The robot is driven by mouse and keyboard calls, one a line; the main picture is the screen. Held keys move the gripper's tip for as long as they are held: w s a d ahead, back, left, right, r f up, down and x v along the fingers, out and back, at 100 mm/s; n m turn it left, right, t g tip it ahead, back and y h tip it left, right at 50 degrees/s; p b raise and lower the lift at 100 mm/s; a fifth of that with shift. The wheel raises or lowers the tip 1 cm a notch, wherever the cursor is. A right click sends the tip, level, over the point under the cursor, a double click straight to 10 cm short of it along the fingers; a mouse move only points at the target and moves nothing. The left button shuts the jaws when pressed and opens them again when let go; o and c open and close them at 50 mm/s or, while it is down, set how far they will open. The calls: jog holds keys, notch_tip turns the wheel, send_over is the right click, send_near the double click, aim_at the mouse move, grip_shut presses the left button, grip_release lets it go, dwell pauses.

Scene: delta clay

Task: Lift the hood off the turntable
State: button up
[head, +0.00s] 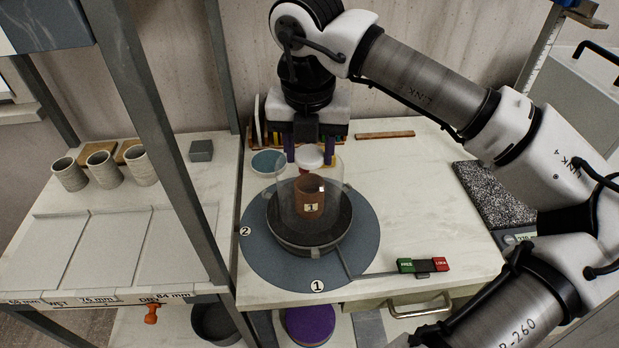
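The clear hood (331,180), a glass-like dome with a pale round knob (310,157) on top, stands upright over the turntable. Inside it a brown clay cup (309,198) marked "1" stands on the dark round wheel head (310,247). The wheel head sits in a blue-grey disc (265,265) numbered 1 and 2. My gripper (310,160) points down at the top of the hood. Its two purple fingers are apart, one to each side of the knob. I see no clear contact, but depth between the fingers and knob is hard to judge.
A lever runs from the turntable to a green and red FREE/LOCK block (423,265) at right. Several grey cups (101,168) stand on the left shelf. A grey metal post (170,150) rises left of the turntable. A speckled slab (492,192) lies at right.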

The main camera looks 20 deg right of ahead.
jog(key=c, duration=0.7)
jog(key=shift+c, duration=0.2)
